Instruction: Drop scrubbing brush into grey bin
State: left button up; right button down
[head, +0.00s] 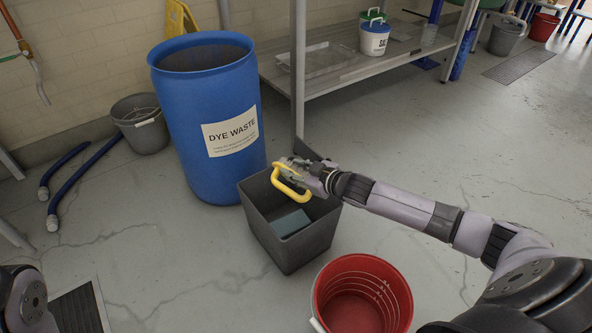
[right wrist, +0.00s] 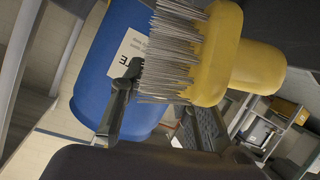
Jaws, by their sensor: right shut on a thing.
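The yellow scrubbing brush (head: 290,186) is held above the open top of the grey bin (head: 293,252). My right gripper (head: 306,174) is shut on it. The right wrist view shows the yellow brush (right wrist: 216,65) close up, with its wiry grey bristles, and the dark fingers of my right gripper (right wrist: 165,112) at it. The exact contact is partly hidden. A flat blue-green thing (head: 290,222) lies in the bin. My left gripper is outside the views; only part of my left arm shows at the lower left.
A blue dye waste drum (head: 205,130) stands right behind the grey bin. A red bucket (head: 362,295) stands in front to the right. A grey bucket (head: 142,125) and blue hoses (head: 90,170) are at the left. A metal shelf (head: 340,75) is behind.

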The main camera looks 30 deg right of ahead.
jog(key=c, duration=1.1)
grip_release()
jog(key=shift+v, duration=6)
